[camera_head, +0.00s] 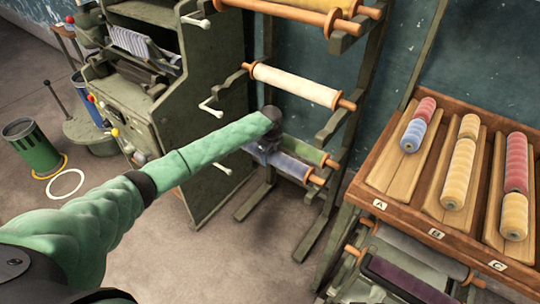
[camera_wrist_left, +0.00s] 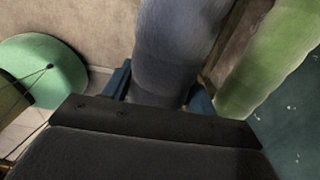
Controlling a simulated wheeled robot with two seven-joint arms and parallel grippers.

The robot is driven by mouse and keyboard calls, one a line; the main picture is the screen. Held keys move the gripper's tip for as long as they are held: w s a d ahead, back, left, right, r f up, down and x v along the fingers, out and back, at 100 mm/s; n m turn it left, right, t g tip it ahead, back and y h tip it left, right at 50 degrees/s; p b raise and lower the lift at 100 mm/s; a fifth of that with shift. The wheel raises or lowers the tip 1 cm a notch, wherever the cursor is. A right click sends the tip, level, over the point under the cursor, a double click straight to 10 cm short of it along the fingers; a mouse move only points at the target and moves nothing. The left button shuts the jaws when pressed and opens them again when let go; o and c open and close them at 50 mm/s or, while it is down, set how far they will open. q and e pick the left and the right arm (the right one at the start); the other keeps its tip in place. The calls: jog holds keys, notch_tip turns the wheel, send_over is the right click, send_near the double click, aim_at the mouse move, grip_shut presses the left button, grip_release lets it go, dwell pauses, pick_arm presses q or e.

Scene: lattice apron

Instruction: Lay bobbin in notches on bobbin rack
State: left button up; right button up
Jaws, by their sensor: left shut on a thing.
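My left gripper (camera_head: 264,149) is shut on a blue bobbin (camera_head: 292,167) low in front of the bobbin rack (camera_head: 352,110). In the left wrist view the blue bobbin (camera_wrist_left: 172,45) runs up between the two blue fingers. Its right wooden end shows in the head view; its left part is hidden by my gripper and arm. A green bobbin (camera_head: 303,149) lies just behind it at the rack's lower level and also shows in the left wrist view (camera_wrist_left: 275,60). I cannot tell whether the blue bobbin touches the rack. My right gripper is not in view.
A wooden tray (camera_head: 408,217) with spools in lanes A, B and C stands at right. A green-grey machine (camera_head: 190,85) with white handles is at left. The floor below is clear.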

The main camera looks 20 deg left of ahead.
pick_arm(q)
jog(key=shift+f, duration=0.65)
jog(key=shift+f+b, duration=0.35)
jog(key=shift+f, duration=0.2)
jog(key=shift+f, duration=0.5)
dwell(0.5)
jog(key=shift+f+p, duration=0.15)
jog(key=shift+p, duration=0.15)
dwell(0.4)
jog(key=o, duration=1.4)
